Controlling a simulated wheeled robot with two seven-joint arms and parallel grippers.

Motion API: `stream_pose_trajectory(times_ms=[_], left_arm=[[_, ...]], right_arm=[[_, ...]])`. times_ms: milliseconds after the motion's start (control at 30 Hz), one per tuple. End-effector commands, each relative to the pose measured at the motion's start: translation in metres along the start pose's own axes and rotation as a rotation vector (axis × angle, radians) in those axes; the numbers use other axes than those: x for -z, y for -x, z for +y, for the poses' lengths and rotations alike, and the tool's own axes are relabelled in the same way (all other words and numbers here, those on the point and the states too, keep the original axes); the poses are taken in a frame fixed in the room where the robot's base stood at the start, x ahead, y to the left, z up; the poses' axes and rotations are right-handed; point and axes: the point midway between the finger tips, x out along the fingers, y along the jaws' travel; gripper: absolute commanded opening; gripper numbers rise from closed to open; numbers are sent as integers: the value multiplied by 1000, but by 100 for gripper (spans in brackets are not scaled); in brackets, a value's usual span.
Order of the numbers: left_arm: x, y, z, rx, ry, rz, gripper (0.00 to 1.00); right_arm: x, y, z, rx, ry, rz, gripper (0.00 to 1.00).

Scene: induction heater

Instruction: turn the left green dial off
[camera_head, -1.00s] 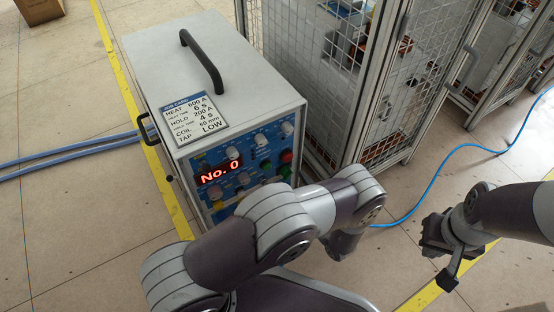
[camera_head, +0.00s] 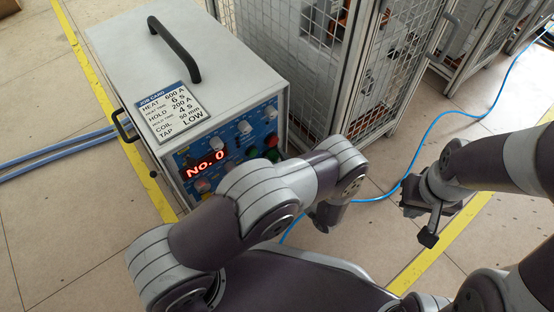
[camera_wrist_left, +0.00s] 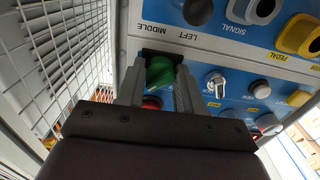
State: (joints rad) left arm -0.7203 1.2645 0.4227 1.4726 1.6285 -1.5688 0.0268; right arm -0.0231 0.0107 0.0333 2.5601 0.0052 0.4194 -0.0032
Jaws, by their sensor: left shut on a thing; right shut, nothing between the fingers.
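In the left wrist view, a green dial (camera_wrist_left: 160,70) sits on the blue control panel (camera_wrist_left: 215,45), near the upside-down "LEFT" and "MIDDLE" lettering. My left gripper (camera_wrist_left: 158,82) is shut on it, one finger on each side. A red button (camera_wrist_left: 151,103) shows between the fingers, partly covered. In the head view, the heater (camera_head: 190,70) shows a red "No. 0" display (camera_head: 206,163). A green control (camera_head: 273,155) shows at the panel's right side. My left arm hides the left gripper there. My right gripper (camera_head: 430,222) is shut and empty, over the floor at the right.
A mesh cage (camera_head: 320,60) stands just right of the heater. A blue cable (camera_head: 410,160) crosses the floor. Open floor lies around my right gripper.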

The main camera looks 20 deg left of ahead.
Motion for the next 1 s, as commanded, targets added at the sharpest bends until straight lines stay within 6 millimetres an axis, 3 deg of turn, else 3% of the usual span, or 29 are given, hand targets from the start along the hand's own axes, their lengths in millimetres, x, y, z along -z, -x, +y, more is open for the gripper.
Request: stream_pose_trajectory(times_ms=[367,1000], left_arm=[[1,0,-1,1,171,1,6],[0,0,-1,2,773,1,6]], right_arm=[[1,10,0,0,0,0,0],[4,30,0,0,0,0,0]])
